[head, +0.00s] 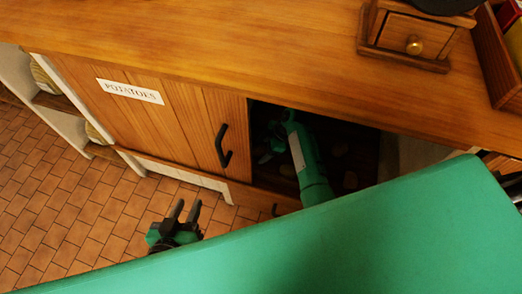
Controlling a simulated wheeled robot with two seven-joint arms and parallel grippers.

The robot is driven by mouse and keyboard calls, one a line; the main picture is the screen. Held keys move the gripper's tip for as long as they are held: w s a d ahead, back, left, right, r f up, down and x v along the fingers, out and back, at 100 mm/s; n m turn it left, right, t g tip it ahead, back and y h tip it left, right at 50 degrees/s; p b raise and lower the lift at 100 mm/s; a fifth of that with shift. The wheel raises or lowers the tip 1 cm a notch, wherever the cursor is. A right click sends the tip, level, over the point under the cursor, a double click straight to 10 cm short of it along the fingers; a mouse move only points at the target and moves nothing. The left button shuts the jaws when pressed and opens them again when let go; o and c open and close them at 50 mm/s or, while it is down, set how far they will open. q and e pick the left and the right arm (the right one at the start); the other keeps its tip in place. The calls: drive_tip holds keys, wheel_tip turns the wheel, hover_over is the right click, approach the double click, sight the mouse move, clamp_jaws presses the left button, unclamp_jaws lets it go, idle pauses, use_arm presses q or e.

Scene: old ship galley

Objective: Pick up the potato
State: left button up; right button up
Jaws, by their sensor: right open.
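Several dim brownish potatoes lie inside the dark opening of the wooden cabinet; one potato (288,170) is just below my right gripper, another potato (340,148) is right of my forearm, and a third potato (350,180) is lower down. My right gripper (266,148) is inside the opening at its left side, open, with its fingers hard to make out in the shadow. I cannot tell whether it touches a potato. My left gripper (188,204) is open and empty, above the tiled floor in front of the cabinet.
The wooden sliding door (185,110) with a POTATOES label (130,91) covers the left part and has a black handle (222,147). The wooden counter (250,50) overhangs the opening. A small drawer box (408,35) stands on it. The tiled floor (60,200) is clear at left.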

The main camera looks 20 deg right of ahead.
drive_tip(key=c, duration=1.1)
drive_tip(key=shift+r, duration=0.15)
